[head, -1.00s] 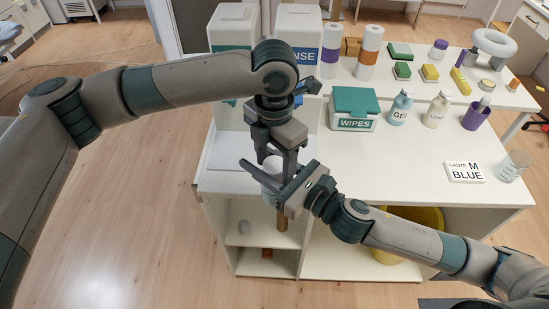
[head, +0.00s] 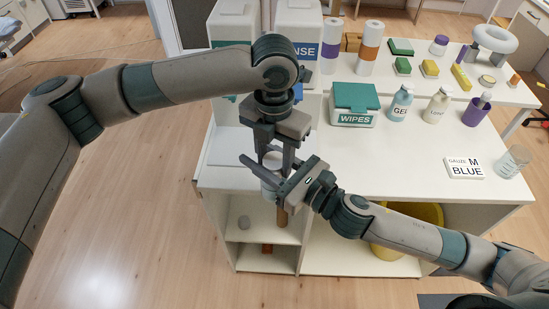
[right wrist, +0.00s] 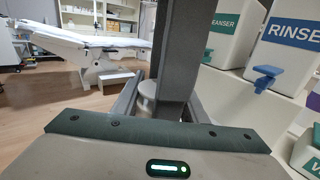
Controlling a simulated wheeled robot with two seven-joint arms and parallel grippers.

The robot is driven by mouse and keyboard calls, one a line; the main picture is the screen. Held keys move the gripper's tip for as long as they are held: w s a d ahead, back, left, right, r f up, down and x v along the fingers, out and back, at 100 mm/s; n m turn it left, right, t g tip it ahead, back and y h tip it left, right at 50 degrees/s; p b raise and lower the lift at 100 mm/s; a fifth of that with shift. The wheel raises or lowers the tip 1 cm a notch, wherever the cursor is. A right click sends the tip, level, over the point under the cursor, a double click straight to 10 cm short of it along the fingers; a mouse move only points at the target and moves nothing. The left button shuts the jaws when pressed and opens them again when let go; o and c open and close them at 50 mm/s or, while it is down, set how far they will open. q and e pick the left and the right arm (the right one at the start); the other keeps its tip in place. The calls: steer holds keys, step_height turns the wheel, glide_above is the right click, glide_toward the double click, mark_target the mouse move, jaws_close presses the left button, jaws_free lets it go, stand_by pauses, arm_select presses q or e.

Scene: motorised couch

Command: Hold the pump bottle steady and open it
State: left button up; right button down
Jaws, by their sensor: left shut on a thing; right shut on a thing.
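A pale, whitish cylinder, seemingly the pump bottle (head: 271,170), is in front of the counter's left end, mostly hidden by my grippers. My left gripper (head: 274,168) reaches down from above and is shut on its top. My right gripper (head: 263,174) comes in from the lower right, its two long fingers around the cylinder's side, shut on it. In the right wrist view the cylinder (right wrist: 148,93) stands upright between the fingers, partly covered by a dark grey vertical finger. A brown rod-like piece (head: 282,215) shows under my right gripper; I cannot tell whether it belongs to the bottle.
Two white dispensers (head: 299,27) stand behind my left gripper. A yellow bin (head: 405,232) stands below.

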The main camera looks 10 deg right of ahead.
arm_select(q)
steer(key=shift+c, duration=0.2)
steer(key=o, duration=1.2)
steer(key=shift+r, duration=0.1)
steer(key=shift+r, duration=2.15)
steer(key=shift+c, duration=0.2)
steer(key=shift+r+m, duration=1.7)
